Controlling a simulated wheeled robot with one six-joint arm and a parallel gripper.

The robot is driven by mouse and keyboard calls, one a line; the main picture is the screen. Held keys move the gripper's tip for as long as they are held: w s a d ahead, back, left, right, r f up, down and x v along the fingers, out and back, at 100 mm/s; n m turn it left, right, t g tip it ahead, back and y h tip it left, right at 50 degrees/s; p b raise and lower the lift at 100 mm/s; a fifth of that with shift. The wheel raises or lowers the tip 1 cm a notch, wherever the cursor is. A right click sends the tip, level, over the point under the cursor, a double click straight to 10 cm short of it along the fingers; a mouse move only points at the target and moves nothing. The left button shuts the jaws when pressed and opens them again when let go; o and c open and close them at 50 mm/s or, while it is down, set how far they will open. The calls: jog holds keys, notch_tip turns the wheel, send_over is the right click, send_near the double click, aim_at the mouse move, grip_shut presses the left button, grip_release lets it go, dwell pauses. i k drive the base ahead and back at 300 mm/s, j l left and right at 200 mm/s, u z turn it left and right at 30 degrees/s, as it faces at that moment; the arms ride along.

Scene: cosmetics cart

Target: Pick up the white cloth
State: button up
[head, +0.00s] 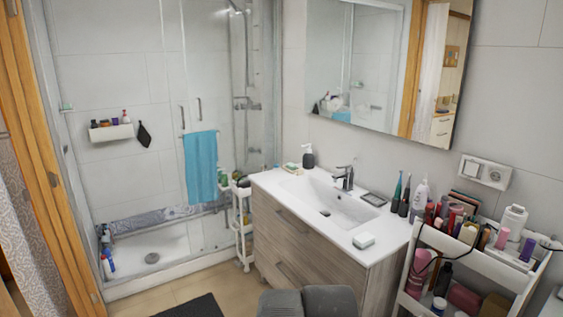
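I cannot pick out a white cloth for certain. A small white item (364,241) lies on the front right of the white washbasin counter (385,231); it is too small to tell whether it is folded cloth or soap. The three-tier white cosmetics cart (520,281) stands at the right, crowded with bottles and tubes. Its lower shelf is partly hidden, and no cloth shows clearly there. My gripper does not show clearly in the head view.
Two dark grey rounded blocks (331,301) stand at the bottom middle, in front of the wooden vanity (300,245). A blue towel (200,167) hangs on the shower glass. A slim white trolley (242,225) stands left of the vanity. Some floor is clear at lower left.

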aim_at(362, 240)
jog(key=i+l+u, duration=0.35)
jog(key=i+l, duration=0.85)
jog(key=i, duration=0.15)
